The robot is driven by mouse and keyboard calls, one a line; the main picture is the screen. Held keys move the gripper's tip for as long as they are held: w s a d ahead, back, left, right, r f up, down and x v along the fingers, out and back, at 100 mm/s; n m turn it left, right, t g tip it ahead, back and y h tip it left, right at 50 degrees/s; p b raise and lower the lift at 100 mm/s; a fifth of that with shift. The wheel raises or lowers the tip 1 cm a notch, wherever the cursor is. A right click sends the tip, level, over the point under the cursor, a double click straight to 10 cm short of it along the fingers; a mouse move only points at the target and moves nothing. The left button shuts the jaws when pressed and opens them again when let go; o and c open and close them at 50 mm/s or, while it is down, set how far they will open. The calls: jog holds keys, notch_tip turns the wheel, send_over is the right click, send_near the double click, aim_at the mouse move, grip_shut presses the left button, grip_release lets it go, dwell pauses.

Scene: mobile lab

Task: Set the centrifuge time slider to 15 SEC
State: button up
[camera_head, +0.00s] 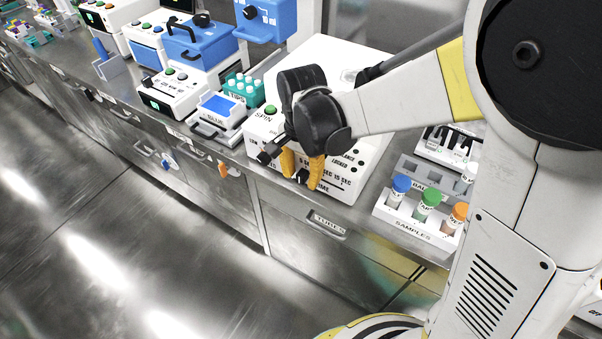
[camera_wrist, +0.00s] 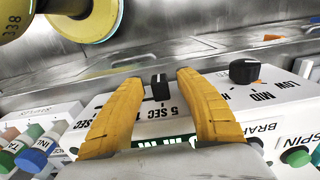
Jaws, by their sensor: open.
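The white centrifuge (camera_head: 355,115) stands on the steel bench in the head view, with a front panel printed with SEC marks and TIME. My gripper (camera_head: 302,178) is over the front of this panel, its yellow fingers pointing down and apart. In the wrist view, the black time slider knob (camera_wrist: 160,87) shows in the gap between the two open fingertips (camera_wrist: 158,84). I cannot tell whether either finger touches it. Text reading 5 SEC and part of another mark is beside its track. The fingers hide part of the scale, so the exact setting is unclear.
A black dial (camera_wrist: 245,70) marked LOW and MID is right of the fingers in the wrist view, with a green SPIN button (camera_wrist: 297,157) beyond. A samples rack (camera_head: 408,226) with capped tubes stands right of the centrifuge. A small blue-topped device (camera_head: 218,106) is at left.

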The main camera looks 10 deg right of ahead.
jog(key=shift+c, duration=0.2)
grip_shut()
jog(key=s+d, duration=0.4)
jog(key=d, duration=0.1)
jog(key=s+d+p, duration=0.1)
jog(key=s+d, duration=0.1)
jog(key=shift+s+d, duration=0.1)
jog(key=shift+d, duration=0.3)
jog(key=shift+o, duration=0.2)
grip_release()
jog(key=shift+d, duration=0.1)
